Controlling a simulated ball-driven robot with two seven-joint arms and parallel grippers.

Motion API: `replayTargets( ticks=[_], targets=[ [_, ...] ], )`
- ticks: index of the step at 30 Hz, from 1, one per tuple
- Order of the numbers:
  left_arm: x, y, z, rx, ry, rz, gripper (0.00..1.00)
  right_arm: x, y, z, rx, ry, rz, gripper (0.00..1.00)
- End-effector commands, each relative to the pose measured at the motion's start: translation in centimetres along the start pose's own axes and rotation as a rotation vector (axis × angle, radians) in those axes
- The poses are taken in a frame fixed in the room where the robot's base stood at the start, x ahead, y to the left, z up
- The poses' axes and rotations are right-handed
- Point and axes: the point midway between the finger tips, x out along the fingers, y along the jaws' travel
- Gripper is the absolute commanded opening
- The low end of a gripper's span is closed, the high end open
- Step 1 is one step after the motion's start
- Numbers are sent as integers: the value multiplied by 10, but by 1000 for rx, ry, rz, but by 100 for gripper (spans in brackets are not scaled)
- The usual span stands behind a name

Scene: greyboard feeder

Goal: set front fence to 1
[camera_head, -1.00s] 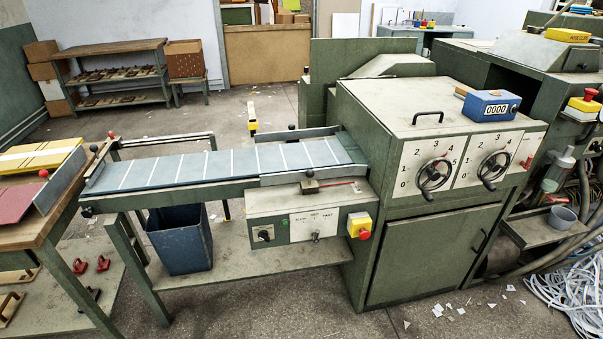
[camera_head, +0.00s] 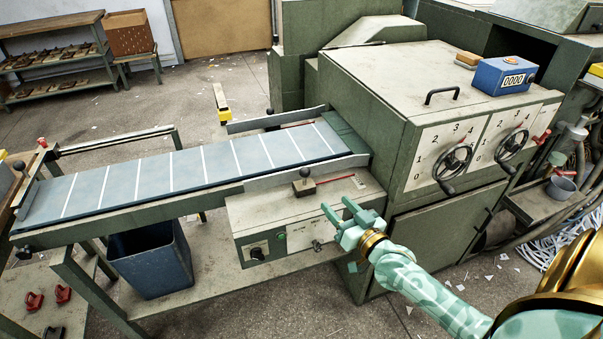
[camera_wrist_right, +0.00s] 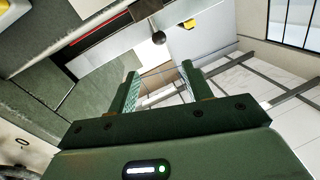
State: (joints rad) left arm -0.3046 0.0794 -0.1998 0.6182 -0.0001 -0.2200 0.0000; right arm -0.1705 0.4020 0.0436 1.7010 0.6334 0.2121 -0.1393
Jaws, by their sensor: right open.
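The front fence (camera_head: 275,179) is a grey metal strip along the near edge of the feeder bed. A dark ball knob (camera_head: 305,172) stands on a small brown block beside it, on top of the control box. A red line (camera_head: 336,179) runs right from the block towards a small pale scale plate (camera_head: 359,182); its marks are too small to read. My right gripper (camera_head: 338,206), pale green, is open and empty, in the picture just right of and below the knob. My left gripper is out of view.
The back fence (camera_head: 275,120) lies across the blue-grey striped bed (camera_head: 180,170). The green machine cabinet (camera_head: 400,100) with two numbered handwheels (camera_head: 453,160) rises to the right. A blue bin (camera_head: 150,260) stands under the bed. The control box (camera_head: 300,220) is below the knob.

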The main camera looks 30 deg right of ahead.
Motion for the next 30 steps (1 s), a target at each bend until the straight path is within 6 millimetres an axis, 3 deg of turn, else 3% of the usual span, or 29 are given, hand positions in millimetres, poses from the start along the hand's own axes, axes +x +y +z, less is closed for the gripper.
replayTargets(
  ticks=[9, 15, 21, 30],
  targets=[
    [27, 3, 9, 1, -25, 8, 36, 81, 1, 6, 0, -1, 1, 50],
    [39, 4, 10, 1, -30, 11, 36, 121, 1, 6, 0, -4, 1, 50],
    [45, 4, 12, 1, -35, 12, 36, 140, 1, 4, -2, -5, 1, 50],
    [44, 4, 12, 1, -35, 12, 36, 143, 0, 2, -1, -3, 1, 50]
  ],
)
